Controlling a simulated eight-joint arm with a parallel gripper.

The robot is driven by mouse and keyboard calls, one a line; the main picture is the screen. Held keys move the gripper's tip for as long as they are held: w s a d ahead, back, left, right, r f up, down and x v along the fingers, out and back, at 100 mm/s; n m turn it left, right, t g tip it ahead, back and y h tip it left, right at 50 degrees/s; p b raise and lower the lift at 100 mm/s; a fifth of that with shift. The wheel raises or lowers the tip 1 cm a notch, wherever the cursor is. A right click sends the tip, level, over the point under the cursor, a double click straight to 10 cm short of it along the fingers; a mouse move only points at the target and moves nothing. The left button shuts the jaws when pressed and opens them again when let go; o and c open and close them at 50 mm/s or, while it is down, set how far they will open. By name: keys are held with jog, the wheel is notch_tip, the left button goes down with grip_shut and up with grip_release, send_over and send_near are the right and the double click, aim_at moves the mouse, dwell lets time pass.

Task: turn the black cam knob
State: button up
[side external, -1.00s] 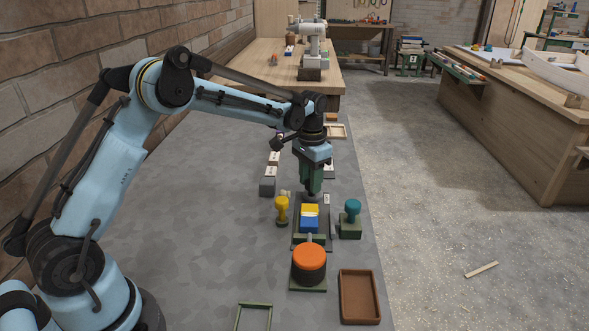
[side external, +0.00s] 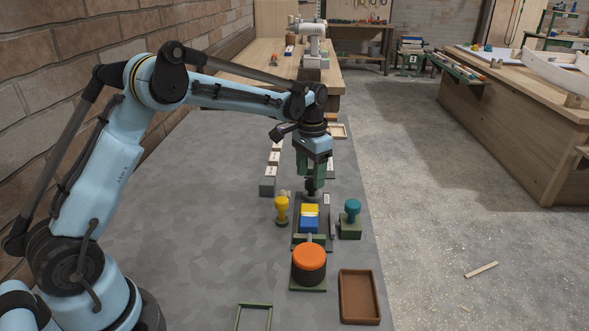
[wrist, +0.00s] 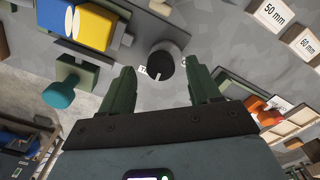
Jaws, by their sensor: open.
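The black cam knob (wrist: 166,60) shows in the wrist view as a round dark cylinder with a white line on its face. White marks lie beside it on the grey surface. In the wrist view my gripper (wrist: 161,78) is open, its two green fingers apart on either side of the knob's lower edge, with nothing held. In the side view my gripper (side external: 312,180) points down over the far end of the dark plate (side external: 298,226). A dark part shows beneath it there; I cannot tell knob from fingertips.
Yellow (side external: 310,209) and blue (side external: 309,224) blocks sit near the gripper. A yellow knob (side external: 282,205) stands left, a teal knob (side external: 352,207) right. Nearer are an orange-topped cylinder (side external: 309,258) and brown tray (side external: 359,297). Labelled blocks (side external: 273,158) line the left; the bench's left is clear.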

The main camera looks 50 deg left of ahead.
aim_at(310, 183)
notch_tip(310, 183, up, 10)
dwell(0.4)
jog(key=shift+r, duration=0.1)
jog(key=s+d+r+t, duration=0.2)
jog(key=s, duration=0.3)
jog(key=s+d+r+t, duration=0.2)
jog(key=s, duration=0.4)
jog(key=s+d+f+n+t, duration=0.1)
jog(key=s+d+f+t, duration=0.1)
jog(key=s+f, duration=0.4)
jog(key=shift+s+d+f+n+t, duration=0.25)
jog(key=shift+s+t, duration=0.35)
jog(key=shift+s, duration=1.55)
